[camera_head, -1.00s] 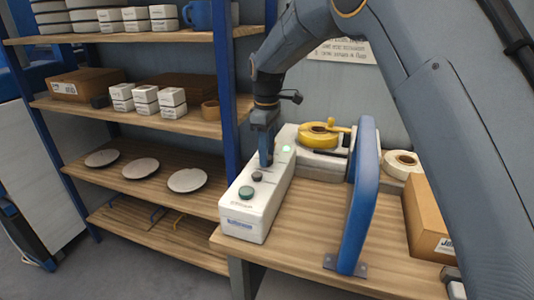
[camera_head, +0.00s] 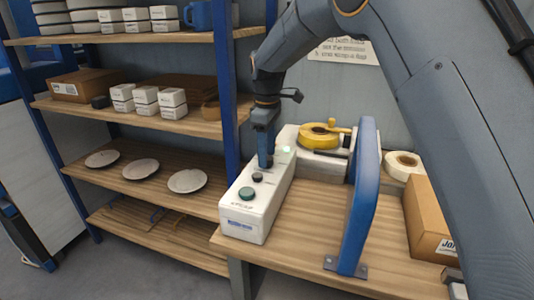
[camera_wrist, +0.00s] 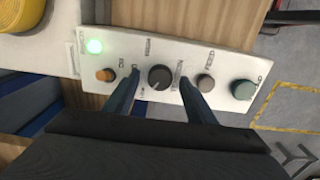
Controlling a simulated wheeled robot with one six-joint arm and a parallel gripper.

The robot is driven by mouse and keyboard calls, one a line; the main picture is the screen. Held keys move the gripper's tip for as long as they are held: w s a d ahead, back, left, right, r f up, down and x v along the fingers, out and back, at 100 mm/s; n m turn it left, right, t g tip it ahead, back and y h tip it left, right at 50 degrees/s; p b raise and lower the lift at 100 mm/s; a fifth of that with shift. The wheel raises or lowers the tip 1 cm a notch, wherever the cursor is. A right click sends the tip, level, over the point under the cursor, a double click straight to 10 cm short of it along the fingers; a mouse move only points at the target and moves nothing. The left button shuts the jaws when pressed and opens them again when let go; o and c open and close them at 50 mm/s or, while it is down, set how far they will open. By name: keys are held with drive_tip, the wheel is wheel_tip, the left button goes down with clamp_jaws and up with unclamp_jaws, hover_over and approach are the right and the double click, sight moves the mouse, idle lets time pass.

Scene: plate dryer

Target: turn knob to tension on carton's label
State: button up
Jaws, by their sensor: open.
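A white control panel box (camera_head: 256,214) stands on the wooden bench. In the wrist view the panel (camera_wrist: 223,67) shows a dark knob (camera_wrist: 159,77) with a pale pointer mark, between an orange-brown button (camera_wrist: 105,75) and a grey button (camera_wrist: 206,83). My gripper (camera_wrist: 158,88) is open, with one finger on each side of the knob; whether the fingers touch it I cannot tell. In the head view my gripper (camera_head: 265,160) points down over the panel and hides the knob. A brown carton (camera_head: 428,218) stands at the right; its label (camera_head: 448,246) is cut off and cannot be read fully.
A green button (camera_wrist: 243,89) and a lit green lamp (camera_wrist: 94,46) are on the panel. A blue upright guard (camera_head: 361,200) stands right of the panel. A yellow tape roll (camera_head: 319,136) sits behind. Shelves with plates (camera_head: 187,181) are at the left.

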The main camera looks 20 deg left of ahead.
wheel_tip(320, 180, up, 7)
drive_tip(key=shift+r+b, duration=0.2)
drive_tip(key=shift+b, duration=0.7)
